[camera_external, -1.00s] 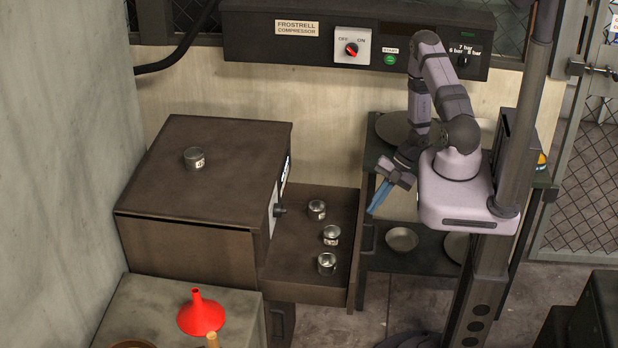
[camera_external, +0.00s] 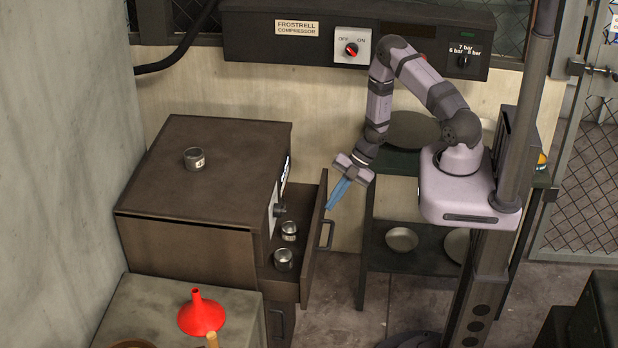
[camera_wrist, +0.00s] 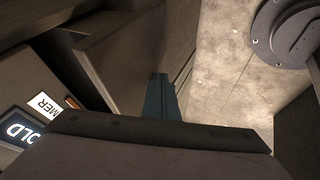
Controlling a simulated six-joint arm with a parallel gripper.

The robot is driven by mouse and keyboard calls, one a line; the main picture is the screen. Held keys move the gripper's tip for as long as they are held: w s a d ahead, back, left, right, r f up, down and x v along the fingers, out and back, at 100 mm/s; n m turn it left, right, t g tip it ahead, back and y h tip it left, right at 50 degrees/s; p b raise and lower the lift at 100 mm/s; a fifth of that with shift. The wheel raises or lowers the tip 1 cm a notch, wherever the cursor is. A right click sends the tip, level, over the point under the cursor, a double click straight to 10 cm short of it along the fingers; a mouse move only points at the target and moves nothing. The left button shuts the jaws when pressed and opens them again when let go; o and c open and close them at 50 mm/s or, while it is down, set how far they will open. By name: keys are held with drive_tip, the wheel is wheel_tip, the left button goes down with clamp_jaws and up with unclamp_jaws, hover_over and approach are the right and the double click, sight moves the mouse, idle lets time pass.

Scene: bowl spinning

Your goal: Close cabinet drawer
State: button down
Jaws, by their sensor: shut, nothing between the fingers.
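The brown cabinet (camera_external: 195,165) stands at the left in the external view. Its drawer (camera_external: 314,245) is partly out to the right, with its front panel upright and a handle (camera_external: 327,234) on the outer face. Two metal tins (camera_external: 289,231) (camera_external: 283,259) show inside the drawer; other contents are hidden by the cabinet. My gripper (camera_external: 332,204) is shut and empty, its blue fingers pointing down-left at the upper far part of the drawer front. I cannot tell if they touch it. In the wrist view the blue fingers (camera_wrist: 160,95) lie beside a dark brown panel (camera_wrist: 125,50).
A tin (camera_external: 194,159) sits on the cabinet top. A side table (camera_external: 135,310) with a red funnel (camera_external: 201,313) stands in front. A dark shelf with a metal bowl (camera_external: 401,239) is right of the drawer. The floor before the drawer is clear.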

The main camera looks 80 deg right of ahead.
sight(325, 177)
drive_tip(key=w, duration=1.1)
drive_tip(key=shift+w, duration=0.55)
drive_tip(key=shift+w+r, duration=0.15)
drive_tip(key=shift+s+p, duration=0.3)
drive_tip(key=shift+s, duration=0.2)
drive_tip(key=s, duration=0.4)
drive_tip(key=shift+d+r, duration=0.1)
drive_tip(key=shift+d, duration=0.1)
drive_tip(key=b+v, duration=0.1)
drive_tip(key=v, duration=0.8)
drive_tip(key=shift+s+r, duration=0.1)
drive_tip(key=shift+r, duration=0.05)
